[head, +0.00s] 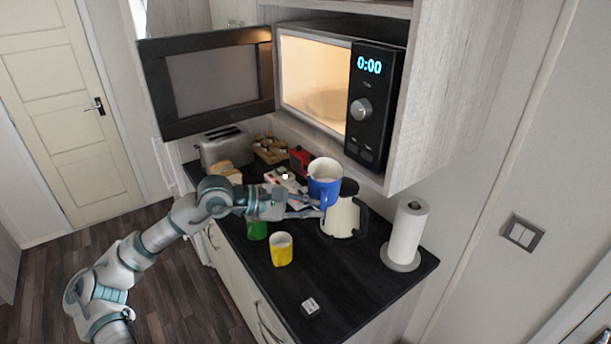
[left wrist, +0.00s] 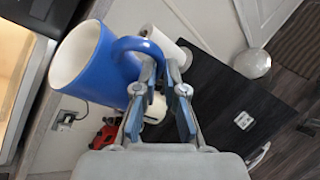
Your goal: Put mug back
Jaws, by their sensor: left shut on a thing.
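The blue mug (head: 324,182) is in the air above the counter, in front of the cream kettle (head: 341,217). My left gripper (head: 316,206) is shut on its handle; the left wrist view shows the fingers (left wrist: 163,92) at the handle of the mug (left wrist: 92,66). The mug is upright in the head view, with its opening up. The microwave (head: 375,105) is above the counter with its door (head: 213,84) swung wide open and its inside lit. My right gripper is not in view.
A yellow mug (head: 280,250) and a green mug (head: 257,229) stand on the dark counter (head: 345,275). A paper towel roll (head: 408,235) stands at the right and a toaster (head: 226,146) at the back left. The front right of the counter is mostly clear.

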